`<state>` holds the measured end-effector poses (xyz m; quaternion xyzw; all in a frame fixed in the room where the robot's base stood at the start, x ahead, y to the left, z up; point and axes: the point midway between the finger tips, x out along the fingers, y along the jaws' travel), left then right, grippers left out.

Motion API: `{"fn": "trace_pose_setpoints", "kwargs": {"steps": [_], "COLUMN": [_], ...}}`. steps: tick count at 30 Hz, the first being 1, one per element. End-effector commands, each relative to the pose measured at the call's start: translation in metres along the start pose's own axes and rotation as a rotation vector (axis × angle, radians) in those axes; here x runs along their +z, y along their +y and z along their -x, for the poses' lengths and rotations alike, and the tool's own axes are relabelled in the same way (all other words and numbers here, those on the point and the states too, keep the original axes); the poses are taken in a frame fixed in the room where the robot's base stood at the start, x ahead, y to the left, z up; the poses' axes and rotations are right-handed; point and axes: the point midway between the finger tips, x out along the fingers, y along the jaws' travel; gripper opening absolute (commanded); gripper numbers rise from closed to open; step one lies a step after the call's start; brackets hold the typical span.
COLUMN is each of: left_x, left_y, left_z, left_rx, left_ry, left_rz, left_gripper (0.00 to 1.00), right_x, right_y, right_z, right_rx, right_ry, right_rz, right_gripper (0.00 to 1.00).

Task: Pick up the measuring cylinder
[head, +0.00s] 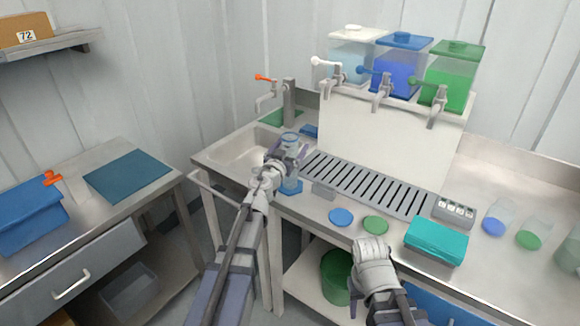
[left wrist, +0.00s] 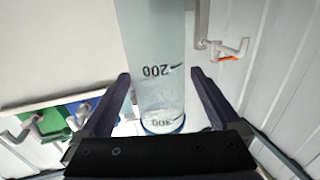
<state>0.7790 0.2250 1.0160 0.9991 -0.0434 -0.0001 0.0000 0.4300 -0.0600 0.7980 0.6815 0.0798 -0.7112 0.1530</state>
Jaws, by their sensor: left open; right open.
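The measuring cylinder (head: 291,180) is clear and tall with a blue foot, upright at the front edge of the counter by the sink. In the left wrist view the cylinder (left wrist: 160,95) shows upside-down marks 200 and 300. My left gripper (head: 290,153) is open, with one finger on each side of the cylinder's upper part. In the left wrist view, a gap shows between the cylinder and each finger of the left gripper (left wrist: 160,74). My right gripper (head: 371,248) is low in front of the counter, apart from the cylinder; its fingers are hard to make out.
A slotted drain (head: 365,186) lies right of the cylinder, below three tanks with taps. Blue (head: 341,217) and green (head: 376,225) discs and a teal box (head: 436,240) lie along the front.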

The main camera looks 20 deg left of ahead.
Motion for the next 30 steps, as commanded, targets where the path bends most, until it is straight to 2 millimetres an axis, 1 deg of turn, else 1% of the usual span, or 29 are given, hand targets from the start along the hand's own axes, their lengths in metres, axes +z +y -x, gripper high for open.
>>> {"fn": "trace_pose_setpoints", "kwargs": {"steps": [1, 3, 10, 30], "left_x": [-0.0001, -0.0001, -0.0001, -0.0001], "left_y": [-0.0003, -0.0003, 0.0002, 0.0003], "left_z": [-0.0113, -0.0164, -0.0155, -0.0154], "left_rx": [0.001, 0.000, -0.001, 0.000], "left_ry": [0.000, 0.000, 0.000, 0.000], "left_rz": [0.000, 0.000, 0.000, 0.000], "left_gripper": [0.97, 0.97, 0.96, 0.21], "right_x": [0.0000, 0.0000, 0.0000, 0.0000], "right_y": [0.0000, 0.0000, 0.0000, 0.0000], "right_z": [0.0001, 0.0001, 0.0001, 0.0001], "right_rx": [0.000, 0.000, 0.000, 0.000], "right_ry": [0.000, 0.000, 0.000, 0.000], "right_rz": [0.000, 0.000, 0.000, 0.000], "right_gripper": [0.50, 0.50, 0.50, 0.50]}}
